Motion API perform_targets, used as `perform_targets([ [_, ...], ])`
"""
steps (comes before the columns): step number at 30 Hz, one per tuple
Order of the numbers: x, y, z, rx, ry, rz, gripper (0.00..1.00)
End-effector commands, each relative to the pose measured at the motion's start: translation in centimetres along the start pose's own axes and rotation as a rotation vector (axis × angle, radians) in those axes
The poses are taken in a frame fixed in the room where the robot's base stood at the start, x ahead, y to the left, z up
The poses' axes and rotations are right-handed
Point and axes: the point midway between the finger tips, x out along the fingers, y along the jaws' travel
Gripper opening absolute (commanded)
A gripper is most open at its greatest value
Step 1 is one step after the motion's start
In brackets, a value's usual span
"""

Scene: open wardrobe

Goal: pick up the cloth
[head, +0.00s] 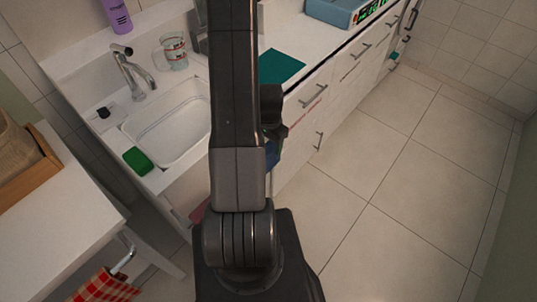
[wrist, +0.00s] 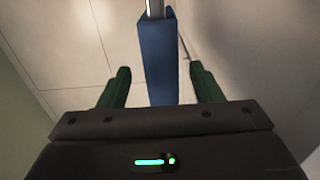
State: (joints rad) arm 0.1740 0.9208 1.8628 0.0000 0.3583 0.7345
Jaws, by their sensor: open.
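A long blue cloth (wrist: 158,55) hangs in the wrist view below a pale metal bar (wrist: 154,8). It runs down between the two green fingers of my gripper (wrist: 160,68). The gripper is open, with a gap visible on each side of the cloth. In the head view a small blue patch, likely the same cloth (head: 272,154), shows beside my arm at the counter front. My arm hides most of it there.
A sink (head: 170,125) with a tap and a green sponge (head: 137,160) is left of my arm. A glass jug (head: 174,52), a teal sheet (head: 281,66) and a blue device (head: 340,10) stand or lie on the counter. The tiled floor (head: 400,210) at right is clear.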

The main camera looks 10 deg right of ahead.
Motion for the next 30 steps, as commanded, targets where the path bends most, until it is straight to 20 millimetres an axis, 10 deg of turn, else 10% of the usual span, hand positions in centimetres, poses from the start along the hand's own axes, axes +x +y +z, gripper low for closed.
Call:
perform_targets([
  [27,5.3,-0.2,0.5,0.0,0.001,-0.001,0.59],
  [30,5.3,-0.2,0.5,0.0,0.001,-0.001,0.43],
])
